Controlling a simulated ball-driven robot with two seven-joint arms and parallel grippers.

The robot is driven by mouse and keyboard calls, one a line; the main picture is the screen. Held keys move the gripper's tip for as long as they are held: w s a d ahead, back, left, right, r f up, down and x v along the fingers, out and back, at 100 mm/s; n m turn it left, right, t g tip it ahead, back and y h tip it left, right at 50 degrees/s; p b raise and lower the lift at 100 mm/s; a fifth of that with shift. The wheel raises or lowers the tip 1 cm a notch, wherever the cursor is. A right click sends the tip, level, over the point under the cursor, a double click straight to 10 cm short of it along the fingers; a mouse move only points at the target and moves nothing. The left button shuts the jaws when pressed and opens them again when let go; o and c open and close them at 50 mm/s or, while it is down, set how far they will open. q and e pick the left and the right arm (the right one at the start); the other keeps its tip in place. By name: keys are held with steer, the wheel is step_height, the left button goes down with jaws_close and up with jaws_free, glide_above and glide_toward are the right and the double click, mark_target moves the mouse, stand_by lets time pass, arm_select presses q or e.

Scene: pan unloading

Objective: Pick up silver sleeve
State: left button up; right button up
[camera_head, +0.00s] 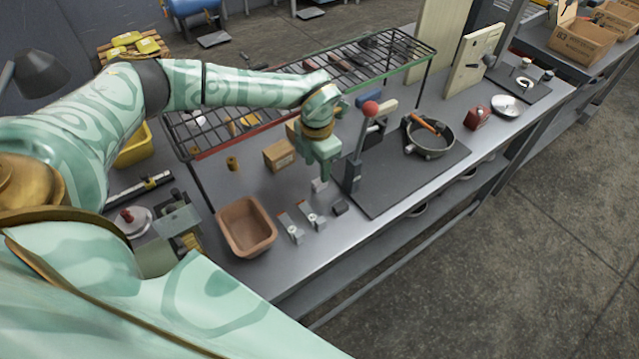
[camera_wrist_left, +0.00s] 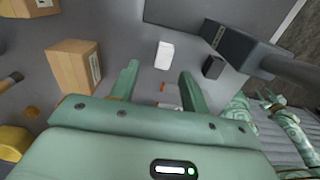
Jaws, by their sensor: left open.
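A small pale silver-white piece, which seems to be the silver sleeve (camera_head: 319,185), sits on the grey bench just below my left gripper (camera_head: 321,172). It also shows in the left wrist view (camera_wrist_left: 165,54), just beyond the fingertips and roughly between their lines. My left gripper (camera_wrist_left: 159,72) is open, with nothing between its fingers. Whether the fingers are level with the piece I cannot tell. In the head view the gripper's body partly covers the area around it.
A dark block (camera_head: 340,208) and a red-knobbed lever press (camera_head: 355,165) stand close on the right. A cardboard box (camera_head: 279,155) is to the left. A brown tray (camera_head: 246,228) and metal pieces (camera_head: 291,228) lie nearer. A pan (camera_head: 429,146) rests on a dark mat (camera_head: 400,190). A wire rack (camera_head: 205,145) spans behind.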

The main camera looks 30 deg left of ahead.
mark_target(318, 182)
arm_select(q)
steer(key=f, duration=0.5)
steer(key=shift+s+d+f+b, duration=0.1)
steer(key=shift+d+b, duration=0.15)
steer(key=shift+b, duration=0.05)
jaws_close()
steer(key=shift+r, duration=0.2)
